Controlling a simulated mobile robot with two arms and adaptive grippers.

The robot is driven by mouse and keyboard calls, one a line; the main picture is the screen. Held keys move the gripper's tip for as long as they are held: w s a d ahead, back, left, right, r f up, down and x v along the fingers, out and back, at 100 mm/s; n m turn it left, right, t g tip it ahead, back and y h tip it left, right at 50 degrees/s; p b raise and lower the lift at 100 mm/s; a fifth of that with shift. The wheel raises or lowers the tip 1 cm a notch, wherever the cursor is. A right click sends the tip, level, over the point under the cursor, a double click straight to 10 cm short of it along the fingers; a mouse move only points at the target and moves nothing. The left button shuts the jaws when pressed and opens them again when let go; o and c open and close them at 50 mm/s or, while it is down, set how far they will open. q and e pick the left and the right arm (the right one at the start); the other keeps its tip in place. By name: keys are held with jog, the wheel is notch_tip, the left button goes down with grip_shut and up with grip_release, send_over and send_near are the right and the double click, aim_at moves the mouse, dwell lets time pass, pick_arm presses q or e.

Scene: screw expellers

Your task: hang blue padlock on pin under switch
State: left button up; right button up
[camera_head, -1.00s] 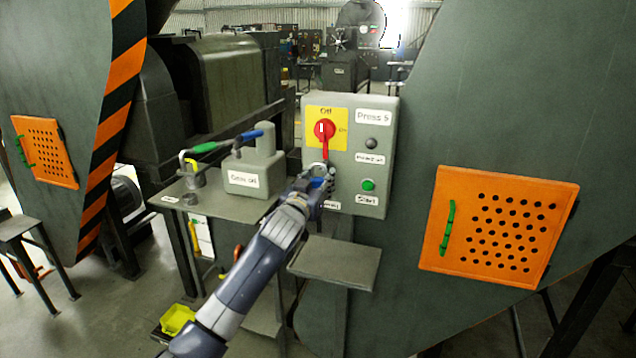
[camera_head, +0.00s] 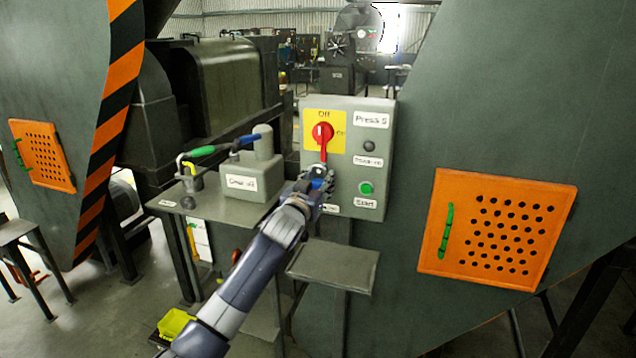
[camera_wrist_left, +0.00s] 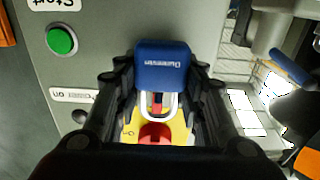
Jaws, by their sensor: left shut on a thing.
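My left gripper (camera_head: 318,182) is at the front of the grey control box (camera_head: 378,103), just below the red switch (camera_head: 322,133) on its yellow plate. It is shut on the blue padlock (camera_wrist_left: 163,66), whose body shows between the fingers in the left wrist view. The padlock's silver shackle (camera_wrist_left: 173,105) points toward the red switch handle. In the head view only a small blue part of the padlock shows between the fingers. I cannot tell whether the shackle is on the pin, which I cannot make out. My right gripper is not in view.
The green start button (camera_head: 366,188) is right of the gripper. A small shelf (camera_head: 335,268) juts out below the box. A machine panel with an orange perforated door (camera_head: 430,255) stands right.

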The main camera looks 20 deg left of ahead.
pick_arm(q)
jog(key=shift+w+b, duration=0.35)
jog(key=shift+w, duration=0.5)
jog(key=shift+a+r, duration=0.1)
jog(key=shift+r, duration=0.6)
jog(key=shift+f+b, duration=0.4)
jog(key=shift+b, duration=0.45)
jog(key=o, duration=1)
jog(key=shift+f, duration=0.1)
jog(key=shift+c, duration=0.2)
jog(key=shift+o, duration=1.1)
jog(key=shift+w+f, duration=0.15)
jog(key=shift+w, duration=0.15)
jog(key=shift+w+d+f, duration=0.2)
jog(key=shift+w+f, duration=0.25)
jog(key=shift+f, duration=0.2)
jog(key=shift+f, duration=0.1)
